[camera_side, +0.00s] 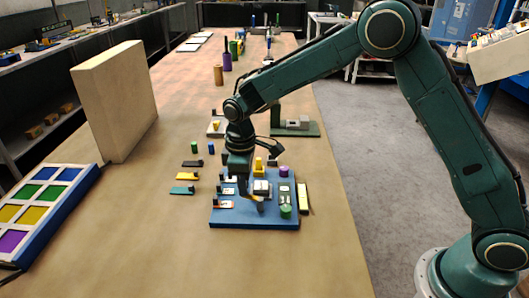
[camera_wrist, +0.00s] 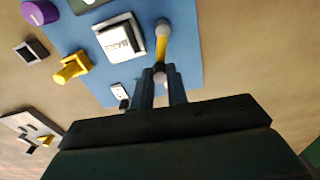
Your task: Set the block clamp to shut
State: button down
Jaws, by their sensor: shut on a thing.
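The blue board (camera_side: 240,219) lies on the table under my gripper (camera_side: 243,192). A silver-white block in a pale frame (camera_side: 261,187), apparently the block clamp, sits on the board; it also shows in the wrist view (camera_wrist: 120,38). Beside it is a yellow lever bar (camera_wrist: 163,45) with a grey round pivot at its far end and a grey knob (camera_wrist: 160,77) at its near end. My gripper (camera_wrist: 160,90) is shut on the knob end, in the wrist view. The bar runs alongside the block, apart from it. The fingers hide part of the knob.
A yellow peg piece (camera_wrist: 72,68) and a purple cylinder (camera_wrist: 40,12) stand near the block. A green cylinder (camera_side: 286,211) stands at the board's front right. A tall beige panel (camera_side: 118,100) and a coloured tray (camera_side: 40,210) are at left. The front table is clear.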

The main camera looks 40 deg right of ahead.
jog(key=m, duration=0.1)
jog(key=d+m, duration=0.1)
jog(key=m, duration=0.1)
jog(key=shift+w+d+m, duration=0.2)
jog(key=shift+d+m, duration=0.05)
jog(key=shift+m, duration=0.15)
jog(key=m, duration=0.1)
jog(key=d+m, duration=0.1)
jog(key=m, duration=0.1)
jog(key=shift+d+r+m, duration=0.1)
jog(key=shift+d+m, duration=0.05)
jog(key=shift+m, duration=0.15)
jog(key=m, duration=0.1)
jog(key=d+m, duration=0.1)
jog(key=m, duration=0.1)
jog(key=shift+s+d+m, duration=0.15)
jog(key=shift+s+m, duration=0.15)
jog(key=shift+s+d+m, duration=0.2)
jog(key=shift+m, duration=0.5)
jog(key=shift+s+d+m, duration=0.15)
jog(key=shift+d+m, duration=0.05)
jog(key=shift+m, duration=0.5)
jog(key=c, duration=1.4)
grip_release()
